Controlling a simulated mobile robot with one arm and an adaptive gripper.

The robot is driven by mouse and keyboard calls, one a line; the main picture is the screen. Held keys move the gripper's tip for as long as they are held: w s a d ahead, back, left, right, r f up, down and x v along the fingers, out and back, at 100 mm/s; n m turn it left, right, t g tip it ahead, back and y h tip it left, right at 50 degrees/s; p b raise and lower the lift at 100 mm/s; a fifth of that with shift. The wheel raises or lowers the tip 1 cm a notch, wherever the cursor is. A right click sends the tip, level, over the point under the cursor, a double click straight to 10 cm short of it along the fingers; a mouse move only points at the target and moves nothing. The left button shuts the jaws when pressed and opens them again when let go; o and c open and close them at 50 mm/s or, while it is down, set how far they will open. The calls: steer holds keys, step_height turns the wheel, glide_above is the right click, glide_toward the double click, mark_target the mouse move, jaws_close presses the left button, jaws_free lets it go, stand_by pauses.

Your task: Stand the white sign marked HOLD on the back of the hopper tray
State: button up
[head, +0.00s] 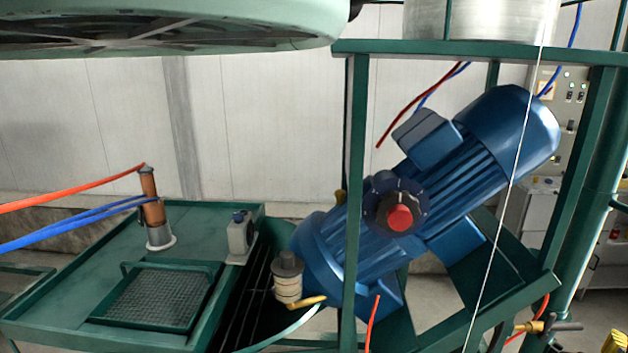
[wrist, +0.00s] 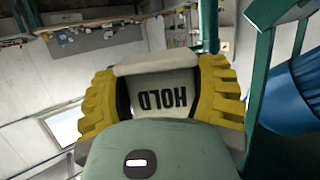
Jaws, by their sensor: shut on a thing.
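The white sign (wrist: 152,112) marked HOLD shows in the wrist view, its lettering upside down in the picture. My gripper (wrist: 160,72), with ridged yellow fingers, is shut on the sign, one finger at each side.
A mesh panel (head: 157,296), a copper-coloured nozzle (head: 152,205) with red and blue hoses, and a small grey box (head: 240,237) are on the tray. A large blue motor (head: 410,205) stands right of it inside a green frame (head: 354,190). The tray's left part is bare.

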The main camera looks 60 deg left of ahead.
steer(key=s+r+p, duration=0.3)
steer(key=r+p, duration=1.2)
steer(key=s+r+p, duration=0.3)
steer(key=r+p, duration=1.2)
steer(key=shift+r, duration=0.2)
